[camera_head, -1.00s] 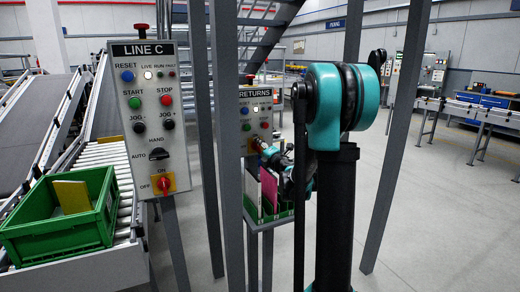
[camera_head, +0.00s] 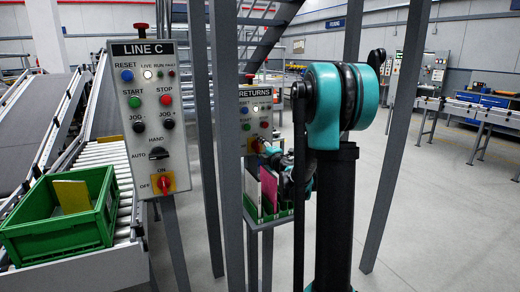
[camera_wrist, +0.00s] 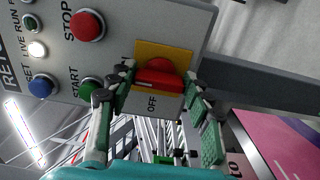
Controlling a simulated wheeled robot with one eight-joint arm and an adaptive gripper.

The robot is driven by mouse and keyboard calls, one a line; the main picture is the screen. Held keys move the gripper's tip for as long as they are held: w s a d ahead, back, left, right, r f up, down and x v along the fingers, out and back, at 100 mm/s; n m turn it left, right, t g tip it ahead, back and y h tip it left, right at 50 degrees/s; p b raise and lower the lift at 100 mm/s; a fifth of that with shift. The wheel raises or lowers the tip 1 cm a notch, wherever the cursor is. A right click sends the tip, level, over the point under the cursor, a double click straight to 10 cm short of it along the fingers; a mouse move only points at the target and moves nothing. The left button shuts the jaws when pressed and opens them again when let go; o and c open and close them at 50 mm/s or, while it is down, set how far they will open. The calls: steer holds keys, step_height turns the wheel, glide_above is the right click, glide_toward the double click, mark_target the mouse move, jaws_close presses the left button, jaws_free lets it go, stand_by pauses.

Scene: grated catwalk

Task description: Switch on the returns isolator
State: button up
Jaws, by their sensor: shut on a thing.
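The returns isolator is a red rotary handle (camera_wrist: 158,78) on a yellow plate (camera_wrist: 166,52), low on the grey RETURNS panel (camera_wrist: 130,25). The wrist view shows it turned on its side, with the OFF label below the handle. The handle lies roughly across that picture, but I cannot tell its setting for sure. My gripper (camera_wrist: 160,76) is shut on the handle, one finger on each side. In the head view, my gripper (camera_head: 262,148) is at the panel's lower part and hides most of the isolator.
The LINE C panel (camera_head: 147,90) stands nearer at left, with a similar red isolator (camera_head: 164,184). A green crate (camera_head: 60,238) sits on rollers. A rack with pink and white boards (camera_head: 268,190) is below the RETURNS panel. Grey posts (camera_head: 226,150) stand close to my arm.

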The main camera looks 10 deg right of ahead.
steer(key=o, duration=1.2)
steer(key=shift+c, duration=0.2)
steer(key=v, duration=1.2)
steer(key=shift+d, duration=0.1)
